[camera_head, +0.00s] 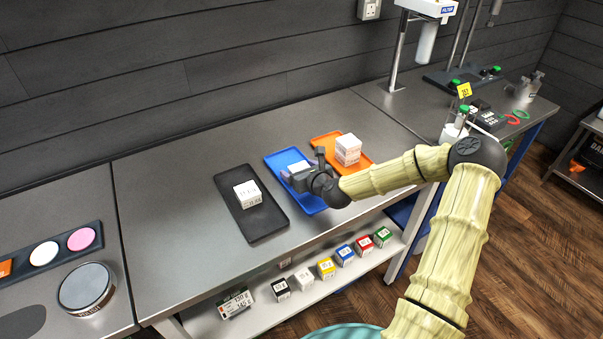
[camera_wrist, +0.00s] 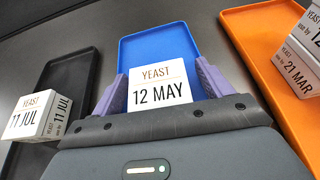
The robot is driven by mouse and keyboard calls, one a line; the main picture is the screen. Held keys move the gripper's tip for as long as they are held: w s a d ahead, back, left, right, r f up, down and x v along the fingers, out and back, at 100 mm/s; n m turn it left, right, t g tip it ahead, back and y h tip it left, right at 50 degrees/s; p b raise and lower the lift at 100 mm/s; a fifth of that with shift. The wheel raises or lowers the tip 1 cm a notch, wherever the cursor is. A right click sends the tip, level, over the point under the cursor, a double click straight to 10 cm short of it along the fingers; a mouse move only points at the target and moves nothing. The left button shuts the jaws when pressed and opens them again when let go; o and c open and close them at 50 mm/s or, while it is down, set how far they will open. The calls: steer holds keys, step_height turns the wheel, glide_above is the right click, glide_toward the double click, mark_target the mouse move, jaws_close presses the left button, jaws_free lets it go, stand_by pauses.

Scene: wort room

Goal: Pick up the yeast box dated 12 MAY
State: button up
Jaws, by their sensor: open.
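The yeast box dated 12 MAY (camera_wrist: 158,92) is white with dark print and sits on the blue tray (camera_wrist: 160,48). In the wrist view it stands between the two purple fingers of my gripper (camera_wrist: 158,88), which is open around it. In the head view my gripper (camera_head: 301,172) is over the blue tray (camera_head: 315,204), and the box (camera_head: 298,167) shows only in part behind it. The yeast box dated 11 JUL (camera_wrist: 38,117) is on the black tray (camera_wrist: 66,72) to the left. The yeast box dated 21 MAR (camera_wrist: 300,55) is on the orange tray (camera_wrist: 258,42) to the right.
A shelf (camera_head: 250,322) below the bench holds several small coloured boxes. A round grey-topped container (camera_head: 86,288) stands at the left. A white device on a stand (camera_head: 428,40) is at the back right. Bare bench (camera_head: 165,235) lies left of the black tray.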

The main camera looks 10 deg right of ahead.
mark_target(299, 167)
steer(key=shift+a, duration=0.1)
steer(key=c, duration=1.1)
steer(key=shift+r, duration=0.1)
step_height(299, 167, up, 10)
steer(key=shift+f, duration=0.1)
stand_by(0.3)
